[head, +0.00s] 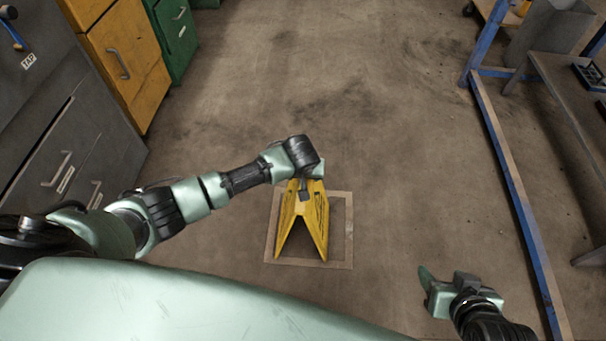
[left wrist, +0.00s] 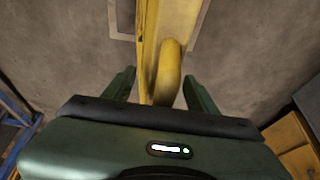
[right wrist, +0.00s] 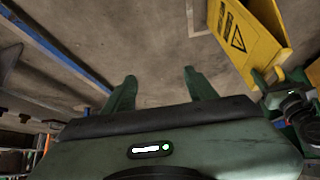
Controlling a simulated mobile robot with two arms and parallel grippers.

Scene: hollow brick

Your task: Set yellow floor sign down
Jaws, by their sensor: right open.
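The yellow floor sign (head: 316,222) stands upright on the floor with its two panels spread, inside a pale square outline (head: 343,262). My left gripper (head: 306,190) is at the top of the sign. In the left wrist view the sign's rounded top grip (left wrist: 168,72) lies between the fingers of the left gripper (left wrist: 160,80), which look spread apart with slim gaps beside it. My right gripper (head: 440,280) is open and empty, to the right of the sign. The right wrist view shows its spread fingers (right wrist: 158,80) and a sign panel (right wrist: 245,40) with a warning triangle.
Grey drawers (head: 65,150), a yellow cabinet (head: 120,60) and a green cabinet (head: 176,35) line the left side. A blue-edged frame (head: 510,170) and a metal bench (head: 575,120) stand on the right. The floor beyond the sign is clear.

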